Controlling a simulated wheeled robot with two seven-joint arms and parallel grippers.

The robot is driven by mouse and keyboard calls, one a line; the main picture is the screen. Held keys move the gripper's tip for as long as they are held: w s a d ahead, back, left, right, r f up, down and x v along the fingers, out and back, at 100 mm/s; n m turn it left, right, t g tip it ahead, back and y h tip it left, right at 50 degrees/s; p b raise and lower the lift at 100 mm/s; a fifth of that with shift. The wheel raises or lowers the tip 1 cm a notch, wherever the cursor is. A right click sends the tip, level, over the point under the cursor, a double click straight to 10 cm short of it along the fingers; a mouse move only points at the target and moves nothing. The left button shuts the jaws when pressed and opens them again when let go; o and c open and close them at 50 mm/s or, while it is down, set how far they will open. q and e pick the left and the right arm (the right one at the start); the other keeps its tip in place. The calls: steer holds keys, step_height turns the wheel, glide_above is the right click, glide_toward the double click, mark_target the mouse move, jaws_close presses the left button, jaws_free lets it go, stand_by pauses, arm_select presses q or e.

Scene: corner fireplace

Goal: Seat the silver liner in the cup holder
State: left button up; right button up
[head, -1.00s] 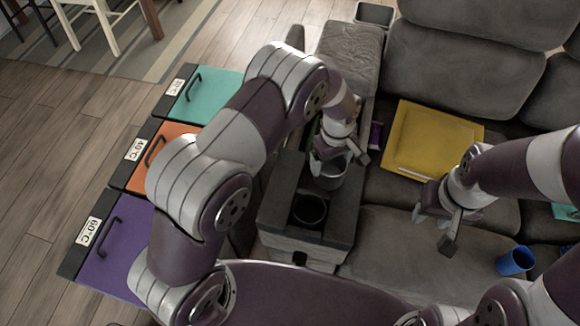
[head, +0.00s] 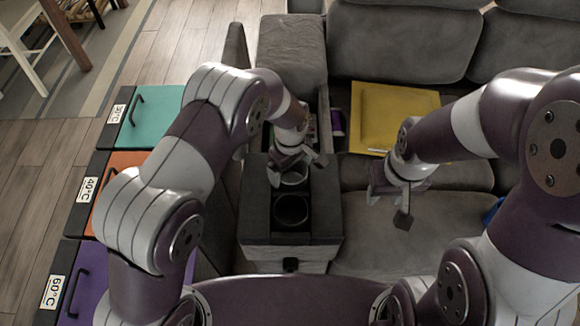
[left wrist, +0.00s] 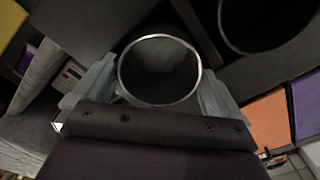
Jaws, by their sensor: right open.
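The silver liner (head: 294,179) is an open metal cup, upright at the far one of two round wells in the dark console (head: 322,222). In the left wrist view its bright rim (left wrist: 160,103) is between my left fingers, which touch its sides. My left gripper (head: 297,168) is shut on it from above. How deep the liner sits is hidden by the gripper. The near cup holder well (head: 291,211) is empty and dark; it also shows in the left wrist view (left wrist: 265,25). My right gripper (head: 388,207) is open and empty above the sofa seat.
A yellow tray (head: 385,110) lies on the sofa behind my right arm. A purple item (head: 337,123) is beside it. Teal (head: 150,118), orange (head: 117,178) and purple (head: 92,283) labelled panels line the left side. A blue item (head: 493,210) is mostly hidden by my right arm.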

arm_select(q)
steer(key=shift+a, duration=0.1)
steer(key=shift+r, duration=0.35)
step_height(320, 180, up, 12)
steer(key=p, duration=0.2)
steer(key=s+a+r+m, duration=0.2)
steer(key=s+a+m, duration=0.2)
steer(key=s+a, duration=0.4)
steer(key=s+a+r+m+t, duration=0.1)
steer(key=s+a+r+m, duration=0.1)
steer(key=s+a+m, duration=0.2)
steer(key=s+a, duration=0.3)
steer(key=a, duration=0.3)
steer(key=shift+s+r, duration=0.25)
steer(key=shift+s, duration=0.1)
steer(key=shift+r, duration=0.1)
